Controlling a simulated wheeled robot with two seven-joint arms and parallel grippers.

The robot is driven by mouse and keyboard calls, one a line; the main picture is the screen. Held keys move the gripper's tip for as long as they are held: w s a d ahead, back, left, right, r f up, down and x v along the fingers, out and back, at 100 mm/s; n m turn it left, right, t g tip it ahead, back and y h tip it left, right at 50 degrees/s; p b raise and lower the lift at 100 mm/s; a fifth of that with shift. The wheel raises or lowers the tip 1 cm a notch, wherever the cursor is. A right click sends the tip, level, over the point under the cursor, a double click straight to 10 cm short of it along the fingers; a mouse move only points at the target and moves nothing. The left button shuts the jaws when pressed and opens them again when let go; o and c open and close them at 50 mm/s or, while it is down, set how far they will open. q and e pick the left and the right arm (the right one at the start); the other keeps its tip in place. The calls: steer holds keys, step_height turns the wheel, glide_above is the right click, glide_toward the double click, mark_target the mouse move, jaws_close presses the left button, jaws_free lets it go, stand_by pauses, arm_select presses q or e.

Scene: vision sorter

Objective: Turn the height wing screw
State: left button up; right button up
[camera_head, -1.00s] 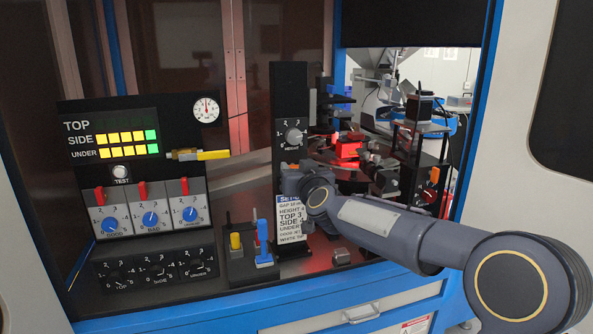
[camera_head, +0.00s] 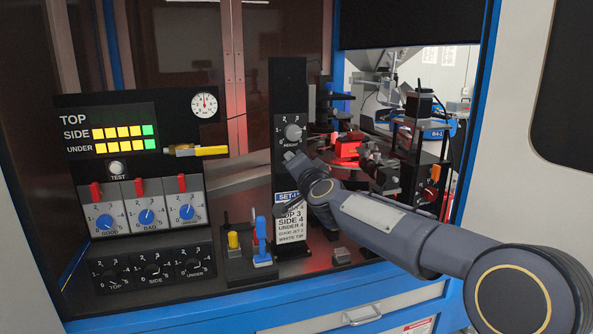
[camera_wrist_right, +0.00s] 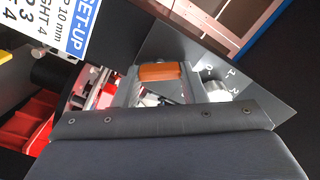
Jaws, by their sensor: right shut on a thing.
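The height dial (camera_head: 293,132) is a silver knob with a number scale on the dark upright post (camera_head: 288,84). My right gripper (camera_head: 290,156) is at the post's front just below the dial, apart from the knob. In the right wrist view an orange piece, which looks like the wing of the height wing screw (camera_wrist_right: 158,72), sits between the gripper's fingers. The fingers are shut on it. The silver knob also shows close beside them in this view (camera_wrist_right: 215,90). In the head view my gripper hides the wing screw. My left gripper is not in view.
The set-up card (camera_head: 291,222) hangs on the post below my wrist, partly covered. A small stand with yellow and blue handles (camera_head: 263,256) is left of the post. The switch panel (camera_head: 147,207) is further left. Red-lit machinery (camera_head: 346,150) stands close behind on the right.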

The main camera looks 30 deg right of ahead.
steer(key=shift+f+m+b, duration=0.15)
steer(key=shift+m+b, duration=0.75)
steer(key=shift+m, duration=2.6)
steer(key=o, duration=1)
steer(key=shift+s, duration=0.1)
steer(key=v, duration=0.7)
steer(key=shift+s, duration=0.3)
